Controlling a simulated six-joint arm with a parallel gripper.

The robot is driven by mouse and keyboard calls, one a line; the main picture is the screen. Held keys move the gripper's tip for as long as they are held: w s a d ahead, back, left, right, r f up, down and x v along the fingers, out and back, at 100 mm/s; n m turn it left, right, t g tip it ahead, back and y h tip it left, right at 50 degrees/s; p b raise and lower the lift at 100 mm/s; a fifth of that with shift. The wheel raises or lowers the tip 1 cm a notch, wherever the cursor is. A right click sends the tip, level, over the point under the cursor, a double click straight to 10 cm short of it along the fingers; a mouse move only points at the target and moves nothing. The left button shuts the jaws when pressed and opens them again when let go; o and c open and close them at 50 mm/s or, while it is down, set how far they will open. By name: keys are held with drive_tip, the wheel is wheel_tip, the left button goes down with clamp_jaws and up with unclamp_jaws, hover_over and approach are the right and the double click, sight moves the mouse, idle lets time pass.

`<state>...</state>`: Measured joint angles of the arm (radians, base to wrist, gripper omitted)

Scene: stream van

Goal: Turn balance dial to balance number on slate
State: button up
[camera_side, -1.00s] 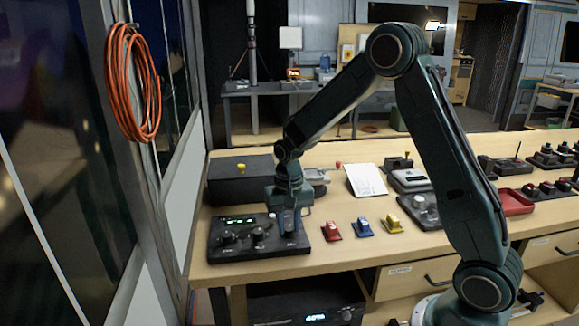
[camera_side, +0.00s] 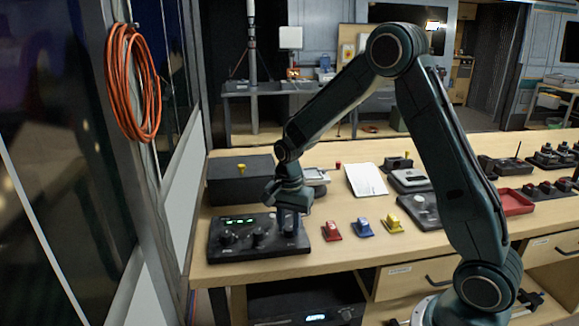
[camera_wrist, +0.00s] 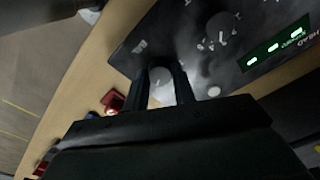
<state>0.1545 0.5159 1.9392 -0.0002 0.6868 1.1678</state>
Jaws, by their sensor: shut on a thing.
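A black control panel (camera_side: 232,248) with a green-lit display (camera_side: 238,221) and a row of dials lies at the left front of the bench. My gripper (camera_side: 288,228) reaches down onto the panel's right-hand dial, which its fingers mostly hide in the side view. In the wrist view my gripper (camera_wrist: 165,88) has its two fingers on either side of that grey round dial (camera_wrist: 161,78), shut on it. The panel's middle dial (camera_wrist: 221,24), with tick marks around it, is beside it. The display digits and dial label are unreadable. A white sheet (camera_side: 366,179) with faint marks lies behind; I see no certain slate.
Red (camera_side: 331,231), blue (camera_side: 363,228) and yellow (camera_side: 393,223) switches stand right of the panel. A black box (camera_side: 238,184) is behind the panel. A red tray (camera_side: 515,202) is further right. Some bench is bare around the switches.

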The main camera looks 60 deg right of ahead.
sight(289, 227)
idle(0.3)
drive_tip(key=o, duration=1)
drive_tip(key=shift+r, duration=0.1)
wheel_tip(289, 227, up, 14)
drive_tip(key=shift+f, duration=0.2)
drive_tip(key=s+a+r+n+t, duration=0.35)
drive_tip(key=s+r+n, duration=0.4)
drive_tip(key=s, duration=0.45)
drive_tip(key=s+a+f+n+t, duration=0.1)
drive_tip(key=s+a+n+t, duration=0.1)
drive_tip(key=s+n, duration=0.5)
drive_tip(key=s+a, duration=0.1)
drive_tip(key=s, duration=0.4)
drive_tip(key=shift+s+n, duration=0.15)
drive_tip(key=shift+n, duration=0.2)
